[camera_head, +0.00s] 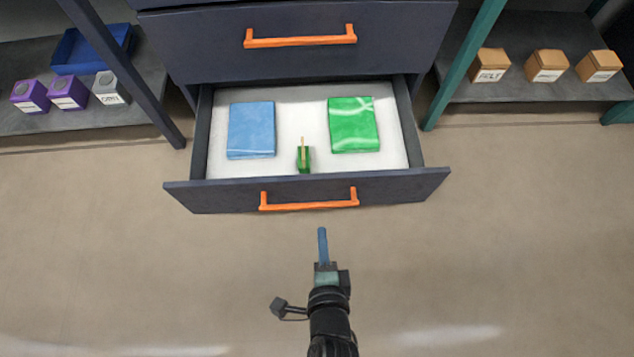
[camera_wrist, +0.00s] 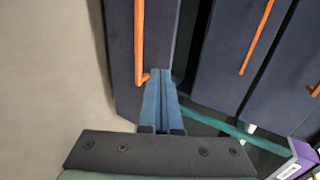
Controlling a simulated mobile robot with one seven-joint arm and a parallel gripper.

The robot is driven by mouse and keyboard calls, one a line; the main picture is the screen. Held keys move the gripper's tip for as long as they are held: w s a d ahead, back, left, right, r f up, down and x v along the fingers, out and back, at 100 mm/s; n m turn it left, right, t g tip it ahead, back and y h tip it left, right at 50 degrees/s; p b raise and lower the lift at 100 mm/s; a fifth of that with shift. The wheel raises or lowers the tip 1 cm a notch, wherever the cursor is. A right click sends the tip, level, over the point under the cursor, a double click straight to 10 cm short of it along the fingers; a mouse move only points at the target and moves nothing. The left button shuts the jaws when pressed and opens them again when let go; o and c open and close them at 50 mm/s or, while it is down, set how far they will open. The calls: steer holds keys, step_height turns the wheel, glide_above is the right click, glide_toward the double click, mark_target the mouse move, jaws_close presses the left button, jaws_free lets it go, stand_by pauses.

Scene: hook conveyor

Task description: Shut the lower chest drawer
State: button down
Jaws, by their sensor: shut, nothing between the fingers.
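The lower chest drawer (camera_head: 390,187) is pulled open, with a dark front and an orange handle (camera_head: 309,204). Inside lie a blue packet (camera_head: 251,130), a green packet (camera_head: 353,125) and a small green object (camera_head: 304,160). My gripper (camera_head: 322,230) is shut and empty. In the head view its blue fingers point at the drawer front, below the handle in the picture. In the wrist view the fingers (camera_wrist: 161,80) overlap the edge of the drawer front beside the handle (camera_wrist: 139,45); I cannot tell whether they touch.
The upper drawer (camera_head: 300,60) with its orange handle (camera_head: 300,36) is shut. The left shelf holds a blue tray (camera_head: 92,50), purple boxes (camera_head: 67,93) and a grey box (camera_head: 110,89). The right shelf holds orange-brown boxes (camera_head: 547,65). The floor before the drawer is clear.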

steer(key=b, duration=0.6)
glide_toward(317, 181)
step_height(317, 181, down, 3)
steer(key=w, duration=0.2)
steer(key=w+b, duration=0.1)
steer(key=w, duration=0.1)
steer(key=shift+w+d+f, duration=0.15)
steer(key=shift+w, duration=0.65)
